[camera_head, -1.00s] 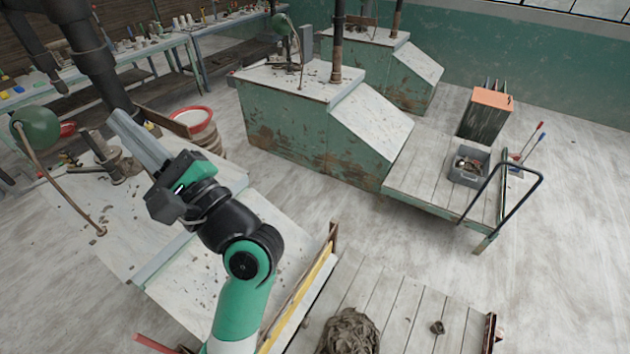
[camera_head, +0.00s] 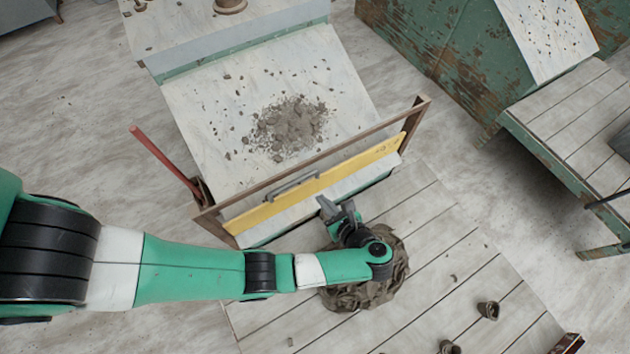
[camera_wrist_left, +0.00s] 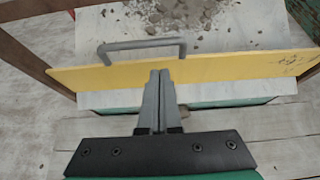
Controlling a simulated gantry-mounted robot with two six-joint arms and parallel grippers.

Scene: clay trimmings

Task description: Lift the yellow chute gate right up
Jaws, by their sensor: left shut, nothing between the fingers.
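The yellow chute gate (camera_head: 357,164) is a long board set across the lower end of the sloped chute (camera_head: 198,106), inside a brown wooden frame (camera_head: 420,108). A grey bar handle (camera_head: 292,186) is fixed along its upper edge. My left gripper (camera_head: 327,206) is shut and empty, just on the near side of the gate, a little right of the handle and apart from it. In the left wrist view, the fingers (camera_wrist_left: 159,76) point at the gate (camera_wrist_left: 225,67), and the handle (camera_wrist_left: 141,45) lies just beyond and left of the tips. My right gripper is not in view.
Clay trimmings (camera_head: 290,126) lie heaped on the chute above the gate. A grey-brown clay pile (camera_head: 352,296) sits on the plank platform (camera_head: 450,240) below my left wrist. A red lever (camera_head: 160,157) stands left of the gate frame. A green machine (camera_head: 440,50) stands at upper right.

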